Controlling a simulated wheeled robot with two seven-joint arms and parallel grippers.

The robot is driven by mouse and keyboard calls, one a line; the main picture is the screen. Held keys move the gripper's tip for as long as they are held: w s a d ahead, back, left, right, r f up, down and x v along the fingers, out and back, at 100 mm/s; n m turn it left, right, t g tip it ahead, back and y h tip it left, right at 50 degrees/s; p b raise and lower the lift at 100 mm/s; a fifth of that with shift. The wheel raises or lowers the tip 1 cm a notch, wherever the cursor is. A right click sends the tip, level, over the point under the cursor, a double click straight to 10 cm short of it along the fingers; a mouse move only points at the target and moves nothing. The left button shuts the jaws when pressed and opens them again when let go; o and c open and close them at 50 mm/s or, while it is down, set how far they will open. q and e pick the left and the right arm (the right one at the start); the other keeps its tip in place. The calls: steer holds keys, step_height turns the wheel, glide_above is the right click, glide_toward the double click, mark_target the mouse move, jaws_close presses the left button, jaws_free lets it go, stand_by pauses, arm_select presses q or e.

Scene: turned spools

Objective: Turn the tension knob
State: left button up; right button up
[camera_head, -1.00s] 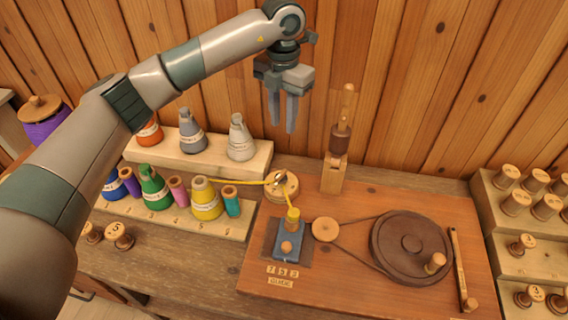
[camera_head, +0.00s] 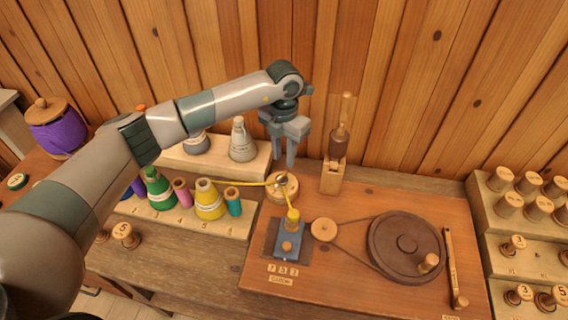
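The round wooden knob with a metal piece on top (camera_head: 281,187) sits at the back left of the winding board; I take it for the tension knob. Yellow thread runs from the yellow cone (camera_head: 209,200) across it to the small yellow spool (camera_head: 293,216) on the blue block (camera_head: 288,241). My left gripper (camera_head: 283,164) is above and just behind the knob, fingers pointing down, a narrow gap between them, nothing held. Whether it touches the knob is not clear; it looks apart. My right gripper is not in view.
A wooden post with a brown part (camera_head: 335,163) stands close right of my gripper. A cone rack (camera_head: 262,165) is at left. A large brown wheel (camera_head: 408,246) with a belt and crank lies right. Shelves of spools (camera_head: 510,239) stand far right; plank wall behind.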

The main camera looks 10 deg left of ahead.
mark_target(284, 172)
arm_select(q)
steer(key=shift+f+p, duration=0.85)
steer(key=shift+f, duration=2.25)
steer(key=shift+c, duration=0.4)
jaws_close()
